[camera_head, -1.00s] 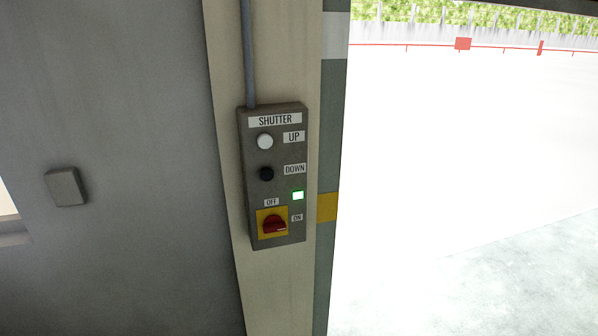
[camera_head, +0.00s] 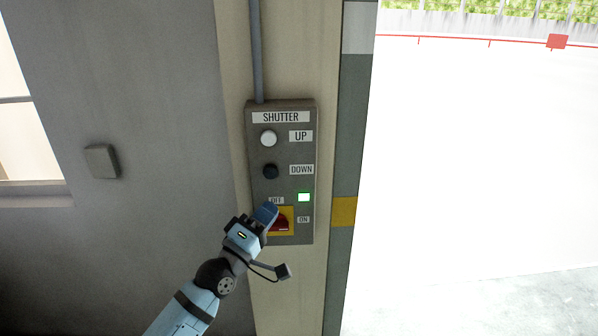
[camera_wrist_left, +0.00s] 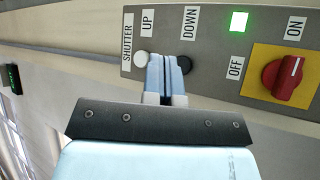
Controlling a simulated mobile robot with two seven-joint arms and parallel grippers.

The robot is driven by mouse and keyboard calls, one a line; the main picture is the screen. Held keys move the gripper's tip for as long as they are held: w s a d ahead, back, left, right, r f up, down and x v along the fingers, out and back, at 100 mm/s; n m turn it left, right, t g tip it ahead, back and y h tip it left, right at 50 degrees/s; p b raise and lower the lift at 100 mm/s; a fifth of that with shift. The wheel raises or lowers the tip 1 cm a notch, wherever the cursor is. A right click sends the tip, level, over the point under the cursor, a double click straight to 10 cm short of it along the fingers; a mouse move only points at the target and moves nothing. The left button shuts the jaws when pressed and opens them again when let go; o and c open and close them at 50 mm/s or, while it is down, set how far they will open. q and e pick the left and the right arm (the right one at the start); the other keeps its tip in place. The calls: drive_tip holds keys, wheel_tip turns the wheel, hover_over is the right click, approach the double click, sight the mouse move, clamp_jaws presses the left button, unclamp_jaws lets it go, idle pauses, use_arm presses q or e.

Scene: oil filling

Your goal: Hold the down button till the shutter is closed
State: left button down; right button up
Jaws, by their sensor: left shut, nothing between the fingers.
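The grey shutter control box (camera_head: 256,190) is on the cream post. Its black down button (camera_head: 270,171) is below the white up button (camera_head: 268,138). In the left wrist view the down button (camera_wrist_left: 186,63) is partly hidden behind my fingers. My left gripper (camera_head: 268,211) is shut and empty. In the head view its tips are below the down button, in front of the OFF label and the switch. In the left wrist view the shut fingers (camera_wrist_left: 167,72) point at the box near both buttons. I cannot see contact. The shutter itself is not visible; the doorway stands open.
A red rotary switch (camera_head: 279,226) on a yellow plate sits just below the down button, partly covered by my gripper. A green light (camera_head: 304,197) is lit beside it. A grey conduit (camera_head: 257,50) runs up from the box. A small grey wall box (camera_head: 102,161) is at left.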

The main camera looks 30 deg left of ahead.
sight(271, 172)
use_arm(q)
drive_tip(key=shift+w+r, duration=0.25)
drive_tip(key=shift+r, duration=0.35)
drive_tip(key=shift+w+a+b, duration=0.5)
drive_tip(key=shift+w+a, duration=0.25)
drive_tip(key=shift+w, duration=0.5)
drive_tip(key=shift+w+a+b, duration=0.5)
drive_tip(key=shift+w+a, duration=0.2)
drive_tip(key=shift+w, duration=0.6)
drive_tip(key=shift+w+a+b, duration=0.5)
drive_tip(key=shift+w+a, duration=0.25)
drive_tip(key=shift+w, duration=0.5)
